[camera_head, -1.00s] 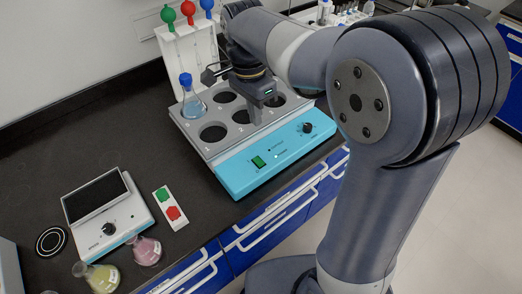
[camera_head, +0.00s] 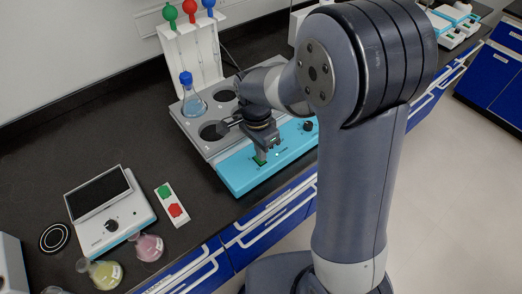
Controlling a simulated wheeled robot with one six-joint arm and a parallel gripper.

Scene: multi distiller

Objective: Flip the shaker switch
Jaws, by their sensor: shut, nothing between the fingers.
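The shaker (camera_head: 237,178) is a grey and light-blue unit on the dark bench, with round wells in its top. Its small green switch (camera_head: 259,160) is on the blue front panel, partly hidden by my gripper. A dark knob (camera_head: 308,125) is farther right on the same panel. A flask of blue liquid with a blue cap (camera_head: 193,104) stands in the back left well. My gripper (camera_head: 262,155) is shut and points down at the switch. Its tips are at or just above the switch; I cannot tell whether they touch.
A white rack (camera_head: 190,50) with green, red and blue bulbs stands behind the shaker. To the left are a stirrer-like device (camera_head: 108,208), a strip with green and red buttons (camera_head: 171,200), a pink flask (camera_head: 147,247) and a yellow flask (camera_head: 101,273).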

